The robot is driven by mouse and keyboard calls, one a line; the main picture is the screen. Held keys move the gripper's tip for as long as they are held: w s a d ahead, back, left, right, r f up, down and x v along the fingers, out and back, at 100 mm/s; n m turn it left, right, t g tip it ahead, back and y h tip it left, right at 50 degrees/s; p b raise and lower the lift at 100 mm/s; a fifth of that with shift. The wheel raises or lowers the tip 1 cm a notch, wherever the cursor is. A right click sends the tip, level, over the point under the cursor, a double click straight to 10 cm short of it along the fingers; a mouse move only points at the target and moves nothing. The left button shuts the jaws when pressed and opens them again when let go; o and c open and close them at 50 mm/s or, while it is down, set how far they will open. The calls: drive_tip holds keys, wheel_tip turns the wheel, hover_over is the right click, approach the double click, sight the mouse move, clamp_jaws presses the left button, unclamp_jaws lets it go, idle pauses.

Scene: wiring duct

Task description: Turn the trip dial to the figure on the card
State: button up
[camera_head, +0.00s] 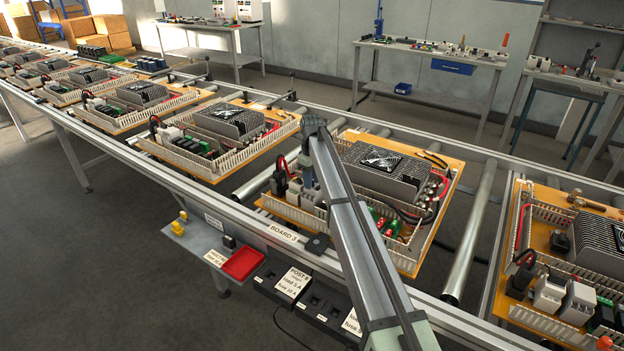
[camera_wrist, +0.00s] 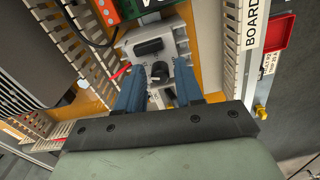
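The trip dial (camera_wrist: 159,71) is a small dark knob on a grey breaker housing (camera_wrist: 154,46), which also carries a black rocker or lever. In the wrist view my gripper (camera_wrist: 159,68) has its two blue fingers on either side of the dial, with gaps between them and the knob, so it is open. In the head view my gripper (camera_head: 307,172) is over the near left part of the middle board, and the dial is hidden. A small white card (camera_wrist: 269,65) lies by the red tray; it also shows in the head view (camera_head: 216,258). Its figure is too small to read surely.
White slotted duct walls (camera_wrist: 232,45) stand close to the breaker, with a green and orange terminal block (camera_wrist: 113,10) beside it. Neighbouring boards sit left and right on the rollers.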

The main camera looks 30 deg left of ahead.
clamp_jaws()
drive_tip(key=shift+m, duration=1.5)
drive_tip(key=shift+o, duration=1.2)
unclamp_jaws()
drive_tip(key=shift+r, duration=4.05)
